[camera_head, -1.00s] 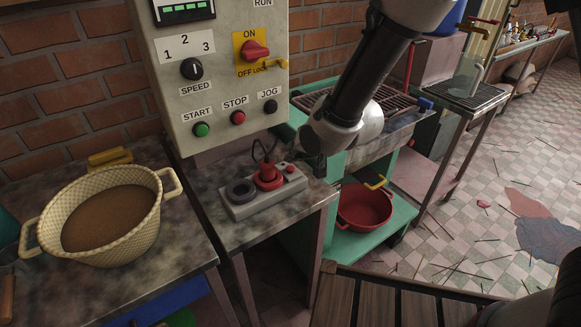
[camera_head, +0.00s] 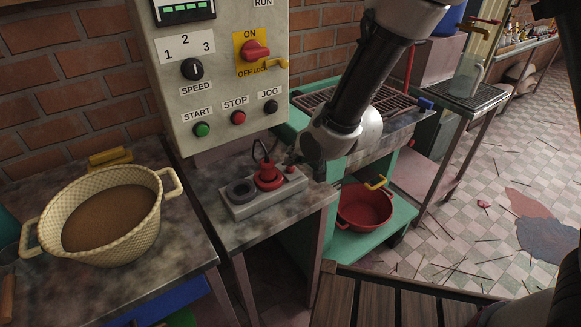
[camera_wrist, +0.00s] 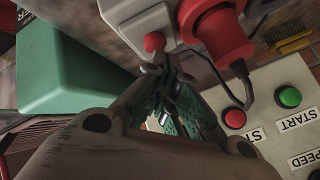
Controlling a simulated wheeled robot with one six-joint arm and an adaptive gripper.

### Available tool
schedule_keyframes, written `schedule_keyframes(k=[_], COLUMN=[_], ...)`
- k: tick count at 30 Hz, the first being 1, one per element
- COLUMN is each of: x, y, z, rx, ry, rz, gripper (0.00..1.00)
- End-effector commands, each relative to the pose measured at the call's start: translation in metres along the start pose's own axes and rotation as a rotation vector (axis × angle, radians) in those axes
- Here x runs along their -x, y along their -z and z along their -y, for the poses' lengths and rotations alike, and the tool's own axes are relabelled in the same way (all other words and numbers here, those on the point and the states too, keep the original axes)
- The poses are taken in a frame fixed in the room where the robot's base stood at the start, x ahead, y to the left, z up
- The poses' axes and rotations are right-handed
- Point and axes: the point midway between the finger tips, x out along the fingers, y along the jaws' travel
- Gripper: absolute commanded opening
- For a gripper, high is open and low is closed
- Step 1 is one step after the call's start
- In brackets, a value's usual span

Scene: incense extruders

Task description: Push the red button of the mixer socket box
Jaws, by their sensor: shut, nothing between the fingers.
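The mixer socket box (camera_head: 246,208) is a grey block on the metal table below the control panel. It carries a dark round socket (camera_head: 240,190), a red plug (camera_head: 268,177) with a black cable, and a small red button (camera_head: 290,170) at its right end. In the wrist view the red button (camera_wrist: 154,42) shows on the grey box (camera_wrist: 128,24), beside the red plug (camera_wrist: 218,32). My gripper (camera_wrist: 162,66) is shut and empty, its fingertips very close to the button; I cannot tell whether they touch it. In the head view my gripper (camera_head: 298,160) is just right of the button.
The control panel (camera_head: 222,95) with start and stop buttons rises behind the box. A cream basket (camera_head: 148,235) of brown powder stands on the left table. A red pot (camera_head: 365,208) sits on the green shelf at right.

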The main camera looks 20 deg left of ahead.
Motion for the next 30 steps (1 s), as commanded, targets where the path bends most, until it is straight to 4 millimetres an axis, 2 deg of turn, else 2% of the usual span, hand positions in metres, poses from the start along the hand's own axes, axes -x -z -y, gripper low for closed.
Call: schedule_keyframes(k=[30], x=[-0.0062], y=[-0.0049], z=[-0.0048], rx=[0.001], ry=[-0.001], rz=[0.001], gripper=[0.0])
